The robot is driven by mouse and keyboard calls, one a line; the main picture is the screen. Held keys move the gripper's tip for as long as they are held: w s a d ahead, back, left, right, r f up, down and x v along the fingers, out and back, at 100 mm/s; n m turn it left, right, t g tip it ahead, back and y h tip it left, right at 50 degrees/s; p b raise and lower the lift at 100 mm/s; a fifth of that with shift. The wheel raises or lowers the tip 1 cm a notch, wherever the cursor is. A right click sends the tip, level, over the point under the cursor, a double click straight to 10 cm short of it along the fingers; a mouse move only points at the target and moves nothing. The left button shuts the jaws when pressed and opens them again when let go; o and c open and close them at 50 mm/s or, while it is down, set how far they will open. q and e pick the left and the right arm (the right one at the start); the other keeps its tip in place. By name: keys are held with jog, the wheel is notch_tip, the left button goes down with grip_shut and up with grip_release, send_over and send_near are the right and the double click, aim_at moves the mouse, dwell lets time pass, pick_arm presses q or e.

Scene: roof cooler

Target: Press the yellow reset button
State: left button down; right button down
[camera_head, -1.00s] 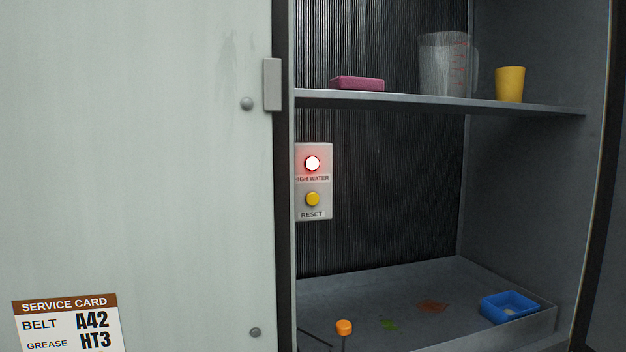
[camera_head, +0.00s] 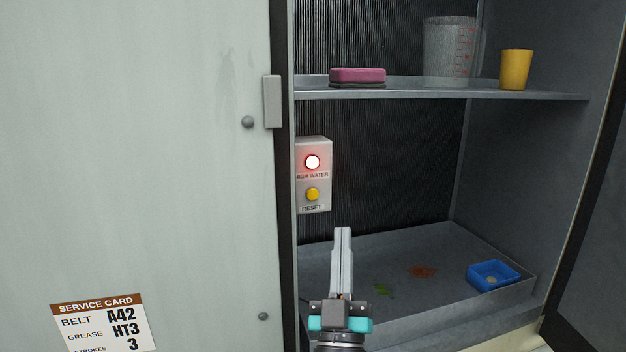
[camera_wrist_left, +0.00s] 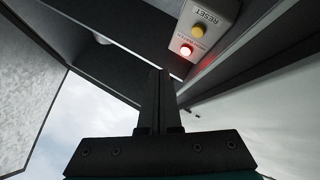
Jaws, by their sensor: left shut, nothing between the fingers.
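The yellow reset button (camera_head: 312,194) sits on a light grey switch box (camera_head: 325,183) on the cooler's inner left side, under a lit red high water lamp (camera_head: 312,162). My left gripper (camera_head: 343,231) is shut and empty, pointing up, below and slightly right of the button in the head view, apart from it. In the left wrist view, the yellow button (camera_wrist_left: 197,31) and glowing lamp (camera_wrist_left: 186,50) are upside down, beyond the shut fingertips (camera_wrist_left: 161,71). My right gripper is not in view.
A pale door panel (camera_head: 150,150) with a service card (camera_head: 103,325) fills the left. A shelf (camera_head: 450,95) above holds a pink sponge (camera_head: 357,76), a clear jug (camera_head: 445,50) and a yellow cup (camera_head: 515,68). The tray (camera_head: 450,240) below holds a blue dish (camera_head: 492,275) and leaves.

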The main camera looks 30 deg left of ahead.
pick_arm(q)
jog(key=shift+s+a+r+n+y, duration=0.15)
jog(key=shift+s+r+n+y, duration=0.15)
jog(key=shift+r, duration=0.25)
jog(key=shift+s+a+r+n+y, duration=0.15)
jog(key=shift+r+n+y, duration=0.2)
jog(key=shift+r, duration=0.2)
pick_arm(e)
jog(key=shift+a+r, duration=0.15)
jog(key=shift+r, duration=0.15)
